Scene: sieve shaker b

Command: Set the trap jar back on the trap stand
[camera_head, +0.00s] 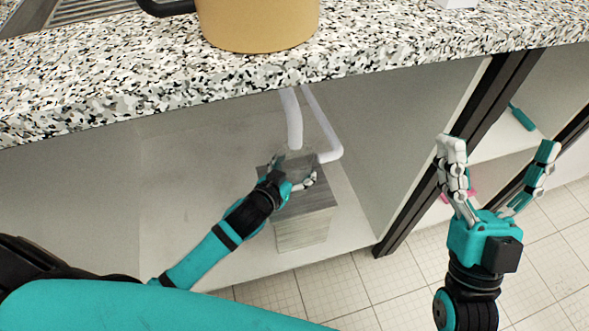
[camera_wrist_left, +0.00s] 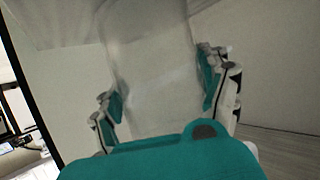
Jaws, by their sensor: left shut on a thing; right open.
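The trap jar (camera_wrist_left: 155,75) is a pale, see-through vessel between the two fingers of my left gripper (camera_wrist_left: 160,88) in the left wrist view. In the head view my left gripper (camera_head: 291,181) reaches into the cabinet and is shut on the jar, which is hard to make out there. The trap stand (camera_head: 303,228) is a grey wood-grained block on the cabinet floor. The left hand is at the top of the stand; I cannot tell whether the jar touches it. My right gripper (camera_head: 498,152) is open and empty, outside the cabinet at the right.
White pipes (camera_head: 292,118) come down under the speckled counter (camera_head: 370,65), just behind the left hand. A tan pot (camera_head: 258,22) stands on the counter. A dark cabinet post (camera_head: 425,190) separates this bay from shelves holding a teal item (camera_head: 521,116). Cabinet floor left of the stand is clear.

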